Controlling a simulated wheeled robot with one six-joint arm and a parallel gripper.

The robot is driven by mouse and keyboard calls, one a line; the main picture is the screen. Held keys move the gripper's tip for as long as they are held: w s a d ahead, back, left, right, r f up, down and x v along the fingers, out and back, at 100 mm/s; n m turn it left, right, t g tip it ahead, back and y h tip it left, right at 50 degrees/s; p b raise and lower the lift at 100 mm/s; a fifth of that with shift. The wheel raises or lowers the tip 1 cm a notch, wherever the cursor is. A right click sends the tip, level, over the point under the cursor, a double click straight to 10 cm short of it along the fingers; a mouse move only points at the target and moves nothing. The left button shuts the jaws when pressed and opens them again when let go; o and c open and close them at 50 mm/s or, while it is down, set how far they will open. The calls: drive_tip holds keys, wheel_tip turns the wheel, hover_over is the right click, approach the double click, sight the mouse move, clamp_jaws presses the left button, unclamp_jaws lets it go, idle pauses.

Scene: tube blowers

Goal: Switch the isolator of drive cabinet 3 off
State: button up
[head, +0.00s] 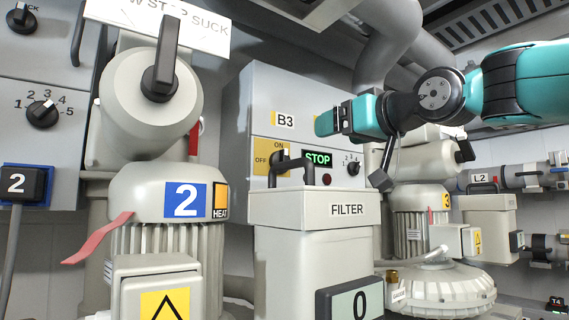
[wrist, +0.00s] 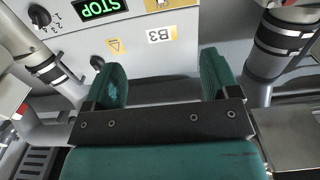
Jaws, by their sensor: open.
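The grey drive cabinet (head: 305,90) labelled B3 stands mid-picture in the head view; its front also shows in the wrist view (wrist: 205,30), upside down. Its isolator (head: 277,157) is a black handle on a yellow ON/OFF plate; ON is marked at the top, OFF at the left. A filter handle partly covers it, so I cannot tell its setting clearly. In the wrist view the yellow plate (wrist: 160,5) is cut by the top edge. My gripper (head: 338,121) is open and empty, right of the B3 label; both fingers show in the wrist view (wrist: 161,78).
The FILTER box (head: 295,208) with its top handle stands before the cabinet. A green STOP display (head: 317,159) and a numbered knob (head: 353,168) sit right of the isolator. Blower 2 (head: 150,120) blocks the left; blower 3 (head: 430,275) stands at right.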

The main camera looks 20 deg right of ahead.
sight(286, 155)
drive_tip(key=shift+s+a+f+b, duration=0.1)
drive_tip(key=shift+s+f+b, duration=0.05)
drive_tip(key=shift+f+b, duration=0.7)
drive_tip(key=p+x, duration=0.8)
drive_tip(key=x, duration=0.8)
drive_tip(key=shift+w+a+f, duration=0.1)
drive_tip(key=shift+w+a, duration=0.1)
drive_tip(key=shift+w, duration=0.45)
drive_tip(key=c, duration=0.9)
